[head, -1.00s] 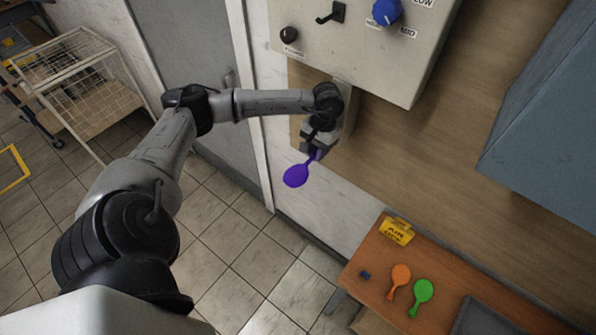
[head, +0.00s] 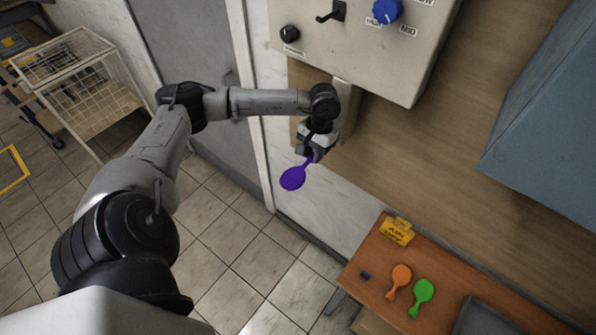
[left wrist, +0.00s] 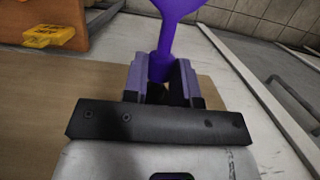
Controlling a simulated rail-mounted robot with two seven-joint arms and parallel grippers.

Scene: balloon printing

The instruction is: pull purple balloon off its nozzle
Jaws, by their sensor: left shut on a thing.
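The purple balloon (head: 292,178) hangs flat and uninflated from my left gripper (head: 312,156), below the panel. My left gripper is shut on its neck. In the left wrist view the purple balloon (left wrist: 170,22) rises from between the two fingers of the left gripper (left wrist: 160,78), its round part cut off by the top edge. The nozzle cannot be made out in either view, so I cannot tell whether the neck touches it. My right gripper is not in view.
A grey control panel (head: 350,50) with a blue knob (head: 386,11) and a black knob (head: 290,34) stands above the gripper. An orange balloon (head: 400,278), a green balloon (head: 422,292) and a yellow sign (head: 397,232) are on the wooden table (head: 368,255). Open floor lies below the gripper.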

